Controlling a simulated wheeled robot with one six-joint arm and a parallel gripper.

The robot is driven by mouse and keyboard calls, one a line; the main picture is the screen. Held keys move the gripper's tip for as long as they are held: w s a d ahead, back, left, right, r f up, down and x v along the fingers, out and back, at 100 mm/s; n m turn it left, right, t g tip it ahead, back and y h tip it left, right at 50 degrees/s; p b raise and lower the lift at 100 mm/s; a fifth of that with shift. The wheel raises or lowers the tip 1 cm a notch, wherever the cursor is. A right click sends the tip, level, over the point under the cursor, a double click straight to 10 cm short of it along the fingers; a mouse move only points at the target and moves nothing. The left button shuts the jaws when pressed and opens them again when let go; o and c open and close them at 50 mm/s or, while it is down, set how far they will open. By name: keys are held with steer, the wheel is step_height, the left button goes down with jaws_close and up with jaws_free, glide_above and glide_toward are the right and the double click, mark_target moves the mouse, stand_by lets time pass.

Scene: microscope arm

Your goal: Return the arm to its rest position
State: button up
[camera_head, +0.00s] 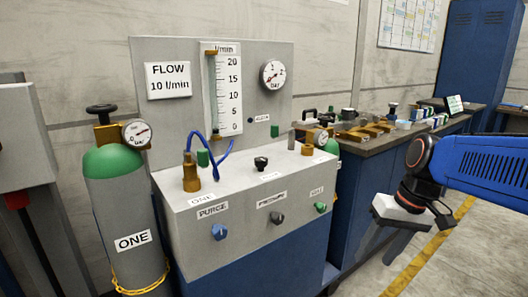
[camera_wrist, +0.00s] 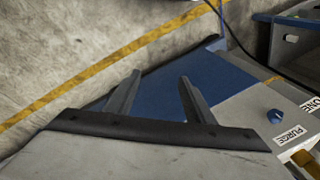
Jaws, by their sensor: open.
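My gripper (camera_head: 388,243) hangs at the end of my blue arm (camera_head: 485,168) on the right of the head view, over the floor beside the blue bench. Its fingers point downward. In the wrist view my gripper (camera_wrist: 160,77) has its two grey fingers apart with nothing between them. Behind them show the blue side and grey top of the gas panel cabinet. My gripper appears clear of everything around it.
The gas panel cabinet (camera_head: 240,235) stands in the middle, with knobs and a flow gauge (camera_head: 222,90). A green-topped cylinder (camera_head: 125,215) is at left. A cluttered bench (camera_head: 375,142) runs behind my gripper. The floor at right, with a yellow line (camera_head: 410,262), is free.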

steer(key=s+d+f+t+h, duration=0.2)
steer(key=s+f, duration=0.3)
steer(key=s, duration=0.5)
steer(key=shift+s+d+t+h, duration=0.3)
steer(key=shift+t+h, duration=0.1)
steer(key=shift+t, duration=0.5)
